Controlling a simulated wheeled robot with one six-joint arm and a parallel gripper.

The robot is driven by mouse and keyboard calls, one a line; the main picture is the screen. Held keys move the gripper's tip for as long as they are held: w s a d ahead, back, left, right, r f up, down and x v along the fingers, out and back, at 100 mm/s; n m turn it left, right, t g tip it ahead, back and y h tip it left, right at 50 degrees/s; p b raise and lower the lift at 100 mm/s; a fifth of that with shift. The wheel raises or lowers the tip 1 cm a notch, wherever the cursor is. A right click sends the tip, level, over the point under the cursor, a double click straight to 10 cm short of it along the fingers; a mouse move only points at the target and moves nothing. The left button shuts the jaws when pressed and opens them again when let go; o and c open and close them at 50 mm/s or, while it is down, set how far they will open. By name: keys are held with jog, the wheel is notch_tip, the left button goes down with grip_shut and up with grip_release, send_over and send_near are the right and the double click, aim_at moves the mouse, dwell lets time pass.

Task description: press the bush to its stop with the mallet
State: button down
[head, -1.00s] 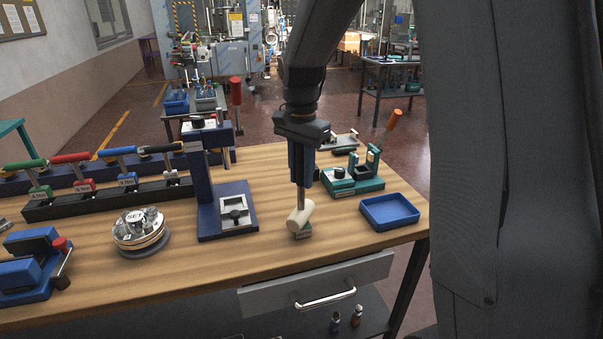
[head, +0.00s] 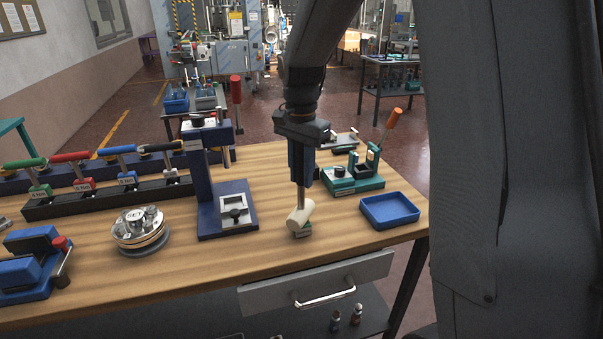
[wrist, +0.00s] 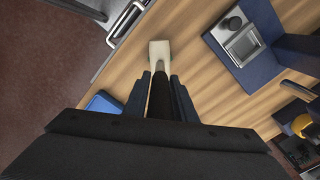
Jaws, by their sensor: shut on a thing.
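The mallet has a pale cream head (head: 300,213) and an upright handle. My gripper (head: 303,183) is shut on the handle from above. In the wrist view, the head (wrist: 159,48) shows beyond my gripper (wrist: 160,88).
A blue tray (head: 390,210) lies right of the mallet, with a green toggle fixture (head: 352,180) behind it. A round metal dish (head: 139,231) and a blue clamp (head: 35,265) are left. Bare wood lies between press stand and mallet. The table's front edge is close.

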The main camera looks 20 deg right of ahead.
aim_at(301, 155)
jog(key=shift+s, duration=0.1)
jog(key=shift+r+p, duration=2.05)
jog(key=shift+r, duration=0.45)
